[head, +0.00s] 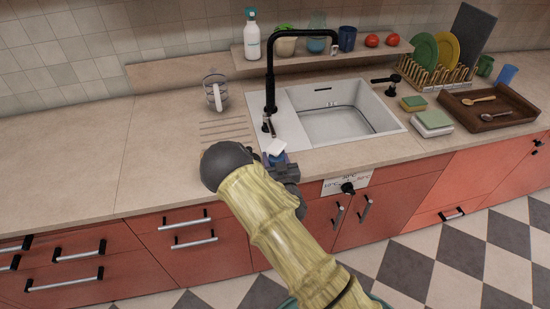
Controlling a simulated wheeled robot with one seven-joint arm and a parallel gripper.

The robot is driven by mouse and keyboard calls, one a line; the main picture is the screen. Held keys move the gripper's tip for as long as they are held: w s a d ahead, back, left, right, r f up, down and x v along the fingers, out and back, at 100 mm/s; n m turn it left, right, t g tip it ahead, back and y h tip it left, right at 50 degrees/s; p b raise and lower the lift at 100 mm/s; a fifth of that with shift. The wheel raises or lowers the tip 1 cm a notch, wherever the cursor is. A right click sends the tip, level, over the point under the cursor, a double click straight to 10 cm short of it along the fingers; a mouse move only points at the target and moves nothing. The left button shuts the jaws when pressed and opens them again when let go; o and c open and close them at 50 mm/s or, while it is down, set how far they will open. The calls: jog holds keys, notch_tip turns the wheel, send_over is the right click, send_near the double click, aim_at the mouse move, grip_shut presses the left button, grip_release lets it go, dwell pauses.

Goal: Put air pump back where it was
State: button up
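My arm reaches up over the counter's front edge, and my gripper (284,170) is at the edge left of the sink. A small object with a white top and a blue lower part (276,150) shows right at the gripper's end. It may be the air pump, but it is too small and too covered to be sure. The gripper hides its lower part. The fingers are not clear, so I cannot tell whether they are shut on it. No other thing in view is clearly an air pump.
A black faucet (271,75) stands by the sink (345,122). A glass mug (214,92) is at left. A ledge (240,59) bears a white bottle (252,36), cups and tomatoes. Sponges (432,122), a wooden tray (470,121) and a dish rack (432,75) are right. The left counter is bare.

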jog(key=shift+f, duration=0.3)
jog(key=shift+f, duration=0.15)
jog(key=o, duration=1.2)
jog(key=b+v, duration=0.3)
jog(key=v, duration=0.9)
jog(key=shift+r, duration=0.2)
